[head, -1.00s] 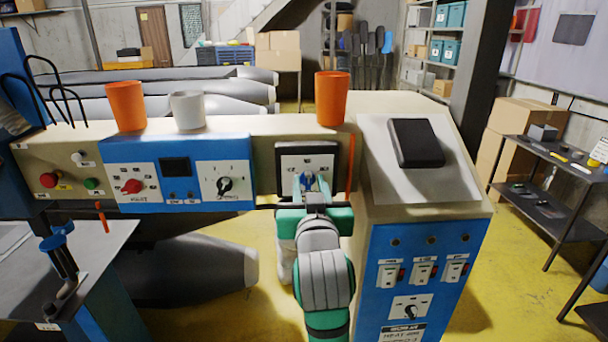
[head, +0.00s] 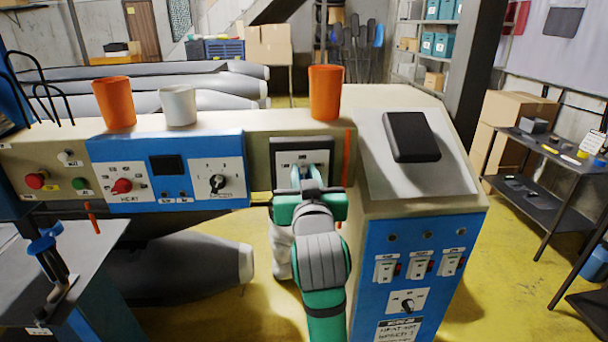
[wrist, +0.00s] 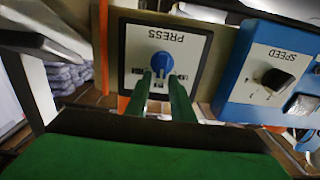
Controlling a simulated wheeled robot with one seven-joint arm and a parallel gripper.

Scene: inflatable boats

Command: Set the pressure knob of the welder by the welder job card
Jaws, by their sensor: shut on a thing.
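The pressure knob (wrist: 161,62) is blue and round, on a white plate labelled PRESS (wrist: 190,45), upside down in the wrist view. My gripper (wrist: 161,77) has its two green fingers closed on the knob's near sides. In the head view my gripper (head: 312,178) is in front of the dark-framed press plate (head: 303,145) and hides the knob. The scale marks beside the knob are partly covered, so its setting cannot be read. A white card (head: 396,331) with black writing, low on the blue cabinet, seems to read HEAT and SPEED; its lower part is cut off.
The speed knob (head: 217,184) and red heat knob (head: 121,186) are on the blue panel to the left. Orange cups (head: 325,92) and a white cup (head: 178,105) stand on the welder's top. A thin orange strip (head: 347,157) stands right of the press plate.

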